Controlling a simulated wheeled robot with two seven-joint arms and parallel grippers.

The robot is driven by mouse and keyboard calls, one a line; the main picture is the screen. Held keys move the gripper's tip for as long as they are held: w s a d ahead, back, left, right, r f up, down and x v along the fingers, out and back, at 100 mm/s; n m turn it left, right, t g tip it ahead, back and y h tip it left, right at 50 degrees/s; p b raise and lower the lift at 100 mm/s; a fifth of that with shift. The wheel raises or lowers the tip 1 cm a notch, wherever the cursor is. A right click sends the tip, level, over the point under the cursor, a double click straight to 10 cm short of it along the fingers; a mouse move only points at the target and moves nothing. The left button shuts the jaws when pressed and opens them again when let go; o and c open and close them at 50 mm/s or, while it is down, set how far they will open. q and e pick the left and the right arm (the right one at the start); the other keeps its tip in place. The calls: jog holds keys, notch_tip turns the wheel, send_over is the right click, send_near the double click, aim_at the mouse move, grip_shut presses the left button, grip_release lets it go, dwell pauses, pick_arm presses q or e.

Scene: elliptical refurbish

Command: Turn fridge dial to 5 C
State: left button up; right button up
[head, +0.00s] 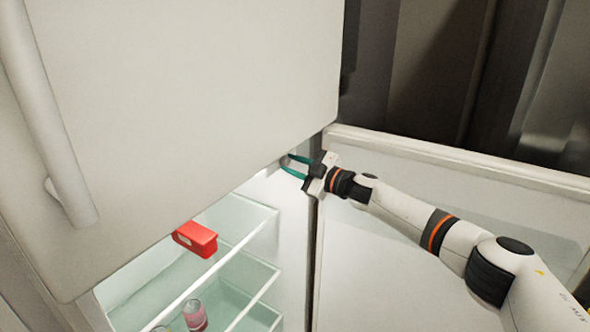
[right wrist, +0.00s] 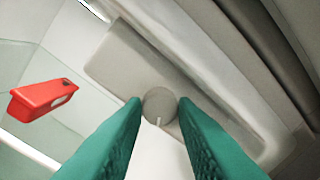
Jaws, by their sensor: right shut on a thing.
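The fridge dial (right wrist: 159,106) is a small round grey knob with a pale pointer line, set on a light grey panel (right wrist: 118,62) on the fridge's inner wall. In the right wrist view the pointer line points down toward the camera's lower edge. My right gripper (right wrist: 159,112) has its green fingers on both sides of the dial and is shut on it. In the head view the right gripper (head: 286,166) reaches the upper right inner wall under the upper door, and its fingertips partly hide the dial. No scale numbers can be read. My left gripper is not in view.
The upper fridge door (head: 190,100) is shut above the gripper. The lower door (head: 400,260) stands open to the right, under my right arm.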

jog(key=shift+n, duration=0.5)
jog(key=o, duration=1)
jog(key=b+v, duration=0.1)
jog(key=v, duration=1.1)
jog(key=shift+f, duration=0.15)
jog(key=shift+c, duration=0.5)
